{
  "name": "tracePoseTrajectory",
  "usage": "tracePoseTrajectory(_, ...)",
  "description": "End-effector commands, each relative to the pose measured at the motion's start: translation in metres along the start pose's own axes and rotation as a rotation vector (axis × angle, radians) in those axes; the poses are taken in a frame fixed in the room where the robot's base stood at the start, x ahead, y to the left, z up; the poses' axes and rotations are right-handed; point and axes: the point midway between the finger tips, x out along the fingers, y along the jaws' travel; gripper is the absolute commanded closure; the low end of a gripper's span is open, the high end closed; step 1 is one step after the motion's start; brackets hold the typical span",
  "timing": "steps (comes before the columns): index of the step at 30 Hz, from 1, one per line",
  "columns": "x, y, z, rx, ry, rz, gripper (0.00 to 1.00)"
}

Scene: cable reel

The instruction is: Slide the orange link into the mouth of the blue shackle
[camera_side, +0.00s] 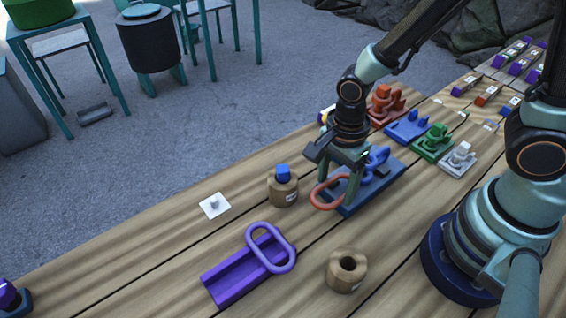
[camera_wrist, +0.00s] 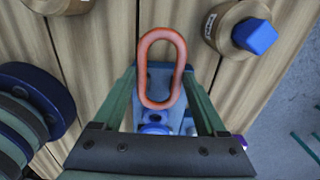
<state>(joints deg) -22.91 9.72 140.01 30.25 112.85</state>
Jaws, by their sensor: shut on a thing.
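The orange link (camera_side: 314,196) is a long oval ring held in my gripper (camera_side: 344,186). In the wrist view the link (camera_wrist: 142,72) lies lengthwise between the two green fingers of my gripper (camera_wrist: 160,78), its far end reaching past the fingertips. The blue shackle (camera_side: 379,156) stands on a blue base plate (camera_side: 382,183), partly hidden behind my gripper in the side view. In the wrist view blue parts of the shackle (camera_wrist: 155,128) show below the link's near end. The link is over the plate's near end, and the shackle's mouth is not clearly visible.
A wooden spool with a blue top (camera_side: 283,187) stands left of the link. A purple tray with a purple ring (camera_side: 284,262) and a wooden spool with a hole (camera_side: 346,271) are nearer. Red, green and white fixtures (camera_side: 433,144) crowd the area behind the shackle.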

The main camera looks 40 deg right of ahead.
Motion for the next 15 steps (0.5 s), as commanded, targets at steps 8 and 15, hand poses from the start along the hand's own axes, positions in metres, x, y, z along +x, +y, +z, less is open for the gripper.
tracePoseTrajectory(8,0.000,0.000,-0.021,0.003,0.000,0.000,1.00)
tracePoseTrajectory(15,0.000,0.000,-0.038,0.003,0.000,-0.001,1.00)
